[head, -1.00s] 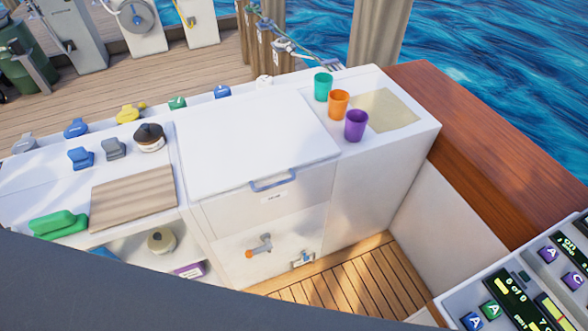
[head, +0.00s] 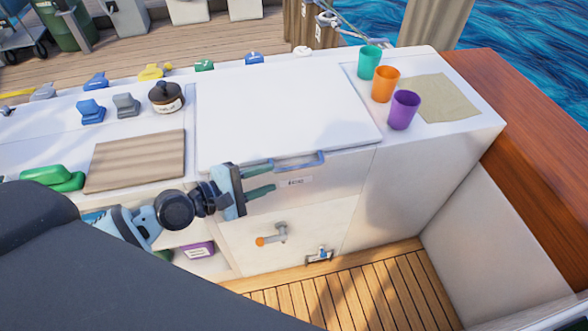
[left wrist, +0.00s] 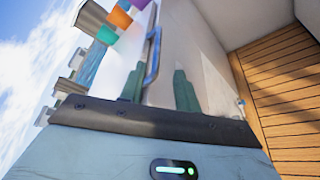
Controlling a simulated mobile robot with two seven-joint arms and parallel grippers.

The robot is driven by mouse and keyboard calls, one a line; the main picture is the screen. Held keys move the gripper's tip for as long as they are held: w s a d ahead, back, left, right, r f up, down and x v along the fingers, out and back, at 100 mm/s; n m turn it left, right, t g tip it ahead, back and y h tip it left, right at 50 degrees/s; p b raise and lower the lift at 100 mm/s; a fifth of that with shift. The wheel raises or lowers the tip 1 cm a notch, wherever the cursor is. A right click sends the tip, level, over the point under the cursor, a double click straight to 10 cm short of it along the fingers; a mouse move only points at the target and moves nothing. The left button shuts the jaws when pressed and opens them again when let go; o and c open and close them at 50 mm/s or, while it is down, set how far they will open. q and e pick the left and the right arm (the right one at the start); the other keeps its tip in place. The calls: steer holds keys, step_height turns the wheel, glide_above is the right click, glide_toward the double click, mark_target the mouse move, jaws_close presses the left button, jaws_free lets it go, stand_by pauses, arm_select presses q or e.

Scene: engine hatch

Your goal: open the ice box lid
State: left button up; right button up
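The white ice box lid (head: 285,110) lies flat and closed on the counter. Its blue-grey bar handle (head: 300,161) runs along the front edge, and the handle also shows in the left wrist view (left wrist: 152,55). My left gripper (head: 268,178) is in front of the box, just left of the handle, with its two green fingers apart and pointing right. My right gripper is not in view.
Teal (head: 369,62), orange (head: 385,84) and purple (head: 404,109) cups stand right of the lid. A wooden board (head: 136,160) and a dark round pot (head: 166,97) are on its left. A tap (head: 273,235) juts out below the box front. The wooden floor (head: 370,290) is clear.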

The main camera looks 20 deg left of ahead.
mark_target(288, 169)
arm_select(q)
steer(key=shift+w+d+r, duration=0.1)
steer(key=shift+w+r, duration=0.1)
steer(key=shift+w, duration=0.2)
steer(key=x, duration=0.7)
steer(key=shift+w+d, duration=0.1)
steer(key=shift+c, duration=0.2)
jaws_close()
